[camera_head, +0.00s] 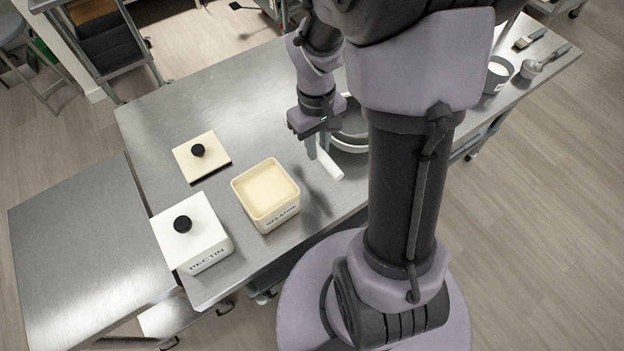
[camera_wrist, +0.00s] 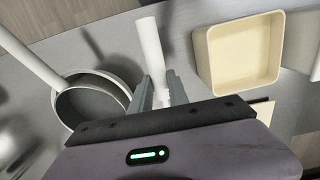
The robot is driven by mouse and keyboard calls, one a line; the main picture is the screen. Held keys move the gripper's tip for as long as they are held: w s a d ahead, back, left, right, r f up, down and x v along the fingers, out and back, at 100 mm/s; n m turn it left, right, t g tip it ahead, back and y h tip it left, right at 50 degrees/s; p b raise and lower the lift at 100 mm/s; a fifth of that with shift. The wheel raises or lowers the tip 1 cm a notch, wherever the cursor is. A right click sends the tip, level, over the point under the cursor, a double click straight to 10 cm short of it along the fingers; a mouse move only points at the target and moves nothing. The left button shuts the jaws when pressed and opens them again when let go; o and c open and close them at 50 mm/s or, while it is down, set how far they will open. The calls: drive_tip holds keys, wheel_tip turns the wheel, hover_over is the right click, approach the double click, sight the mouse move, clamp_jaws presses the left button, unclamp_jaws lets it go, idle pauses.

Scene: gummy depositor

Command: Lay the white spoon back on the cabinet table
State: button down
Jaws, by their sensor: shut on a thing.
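The white spoon (camera_head: 329,163) is held in my gripper (camera_head: 318,147). Its thick white end points down and toward the front edge of the table. In the wrist view the white spoon (camera_wrist: 150,55) stands out between the two fingers of my gripper (camera_wrist: 160,90), which are shut on it. The rest of the spoon is hidden by the fingers. The steel cabinet table (camera_head: 150,117) lies below. In the head view the spoon appears above it, between the gelatin box and a round pan; a shadow shows on the table.
The open gelatin box (camera_head: 283,213) stands left of my gripper, its lid (camera_head: 214,160) lying behind it. The lidded pectin box (camera_head: 208,236) is farther left. A grey pan (camera_wrist: 65,108) with a pale handle is close by. A cup (camera_head: 497,77) and scoop (camera_head: 530,70) stand far right.

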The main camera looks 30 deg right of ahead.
sight(318, 178)
wheel_tip(318, 178, down, 11)
drive_tip(key=b, duration=0.4)
drive_tip(key=shift+d, duration=0.1)
drive_tip(key=shift+s, duration=0.1)
drive_tip(key=shift+f+b, duration=0.15)
drive_tip(key=shift+b, duration=0.2)
drive_tip(key=c, duration=1.3)
unclamp_jaws()
drive_tip(key=shift+o, duration=0.2)
